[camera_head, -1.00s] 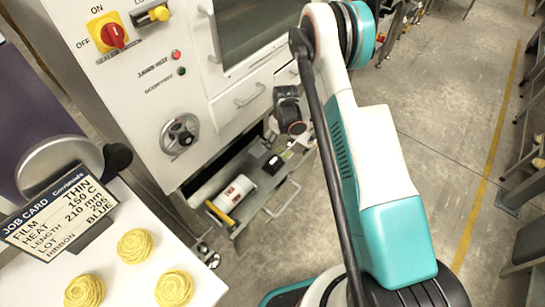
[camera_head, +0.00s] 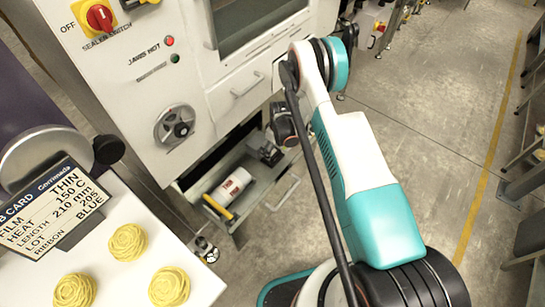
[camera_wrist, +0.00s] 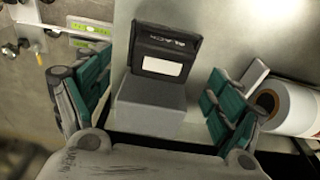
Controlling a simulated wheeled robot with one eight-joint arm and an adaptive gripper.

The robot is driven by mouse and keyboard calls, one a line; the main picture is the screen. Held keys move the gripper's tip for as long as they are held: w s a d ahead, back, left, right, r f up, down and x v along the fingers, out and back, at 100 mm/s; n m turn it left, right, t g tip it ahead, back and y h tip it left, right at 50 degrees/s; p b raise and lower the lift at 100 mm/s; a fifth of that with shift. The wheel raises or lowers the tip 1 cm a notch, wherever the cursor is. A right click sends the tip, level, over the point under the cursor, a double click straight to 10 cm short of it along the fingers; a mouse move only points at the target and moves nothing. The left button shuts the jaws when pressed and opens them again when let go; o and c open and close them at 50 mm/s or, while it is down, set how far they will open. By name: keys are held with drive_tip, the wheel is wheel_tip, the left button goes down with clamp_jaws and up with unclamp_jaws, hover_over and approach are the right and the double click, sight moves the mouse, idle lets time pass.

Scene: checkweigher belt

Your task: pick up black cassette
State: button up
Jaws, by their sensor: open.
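The black cassette (camera_wrist: 166,50) stands in the wrist view, with raised lettering that seems to read "BLACK" and a white label. It is at a grey block (camera_wrist: 150,105); I cannot tell whether it rests on it or behind it. My gripper (camera_wrist: 160,85) is open and empty, one teal-padded finger on each side of the block and cassette, with gaps on both sides. In the head view my gripper (camera_head: 284,125) hangs over the open drawer (camera_head: 243,222). A dark object (camera_head: 270,154), likely the cassette, shows below it.
A white roll (camera_head: 231,184) and a yellow-handled tool (camera_head: 217,207) lie in the drawer. The roll (camera_wrist: 293,107) is close to the right finger in the wrist view. The machine front (camera_head: 190,85) rises behind. A table with several yellow nests (camera_head: 127,242) is at lower left.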

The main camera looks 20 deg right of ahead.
sight(273, 152)
drive_tip(key=f+b, duration=0.1)
drive_tip(key=f, duration=0.2)
drive_tip(key=f+b, duration=0.1)
drive_tip(key=f, duration=0.1)
drive_tip(key=shift+w+a+b, duration=0.15)
drive_tip(key=shift+a+b, duration=0.15)
drive_tip(key=shift+b, duration=0.05)
drive_tip(key=shift+c, duration=0.6)
drive_tip(key=c, duration=1.1)
